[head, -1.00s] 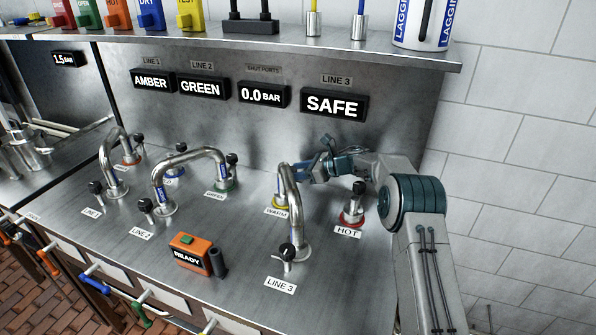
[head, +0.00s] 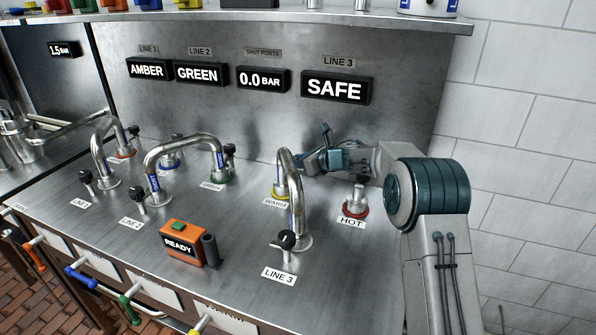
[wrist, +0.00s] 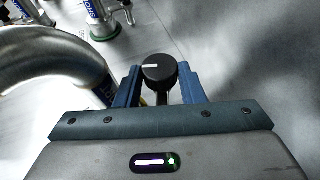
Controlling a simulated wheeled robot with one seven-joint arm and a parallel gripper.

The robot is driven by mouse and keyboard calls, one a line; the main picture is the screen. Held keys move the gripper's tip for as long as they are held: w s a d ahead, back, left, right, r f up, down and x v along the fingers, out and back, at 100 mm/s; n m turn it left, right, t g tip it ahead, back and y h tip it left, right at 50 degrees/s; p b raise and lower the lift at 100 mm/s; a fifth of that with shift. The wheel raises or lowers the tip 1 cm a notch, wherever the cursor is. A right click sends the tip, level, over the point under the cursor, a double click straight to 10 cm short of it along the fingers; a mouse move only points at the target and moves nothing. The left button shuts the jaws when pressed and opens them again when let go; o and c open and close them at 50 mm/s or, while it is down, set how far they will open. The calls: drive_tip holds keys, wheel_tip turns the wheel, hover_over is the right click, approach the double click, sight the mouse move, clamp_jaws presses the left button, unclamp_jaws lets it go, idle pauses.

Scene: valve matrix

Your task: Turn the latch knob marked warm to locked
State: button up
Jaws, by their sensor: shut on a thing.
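The warm outlet has a yellow ring (head: 279,193) at its base and a WARM label (head: 276,203) in front, partly behind the bent Line 3 pipe (head: 296,205). Its latch knob is hidden in the head view. In the wrist view the black round knob (wrist: 154,76), with a white pointer line toward the left, sits between the blue fingers. My gripper (wrist: 158,69) is shut on this knob. In the head view my gripper (head: 311,161) reaches in from the right, behind the pipe, and its fingertips are hidden.
The pipe (wrist: 60,62) passes close at the left of my gripper. The HOT outlet (head: 356,200) with its black knob stands below my forearm. The orange READY box (head: 184,243) is at the front. The SAFE display (head: 337,89) is on the back panel.

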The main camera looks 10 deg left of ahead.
drive_tip(key=shift+a+m+t+b, duration=0.1)
drive_tip(key=shift+m+t+b, duration=0.45)
drive_tip(key=shift+b, duration=0.25)
drive_tip(key=shift+r+h, duration=0.15)
drive_tip(key=shift+h, duration=0.15)
drive_tip(key=o, duration=1)
drive_tip(key=shift+p, duration=0.65)
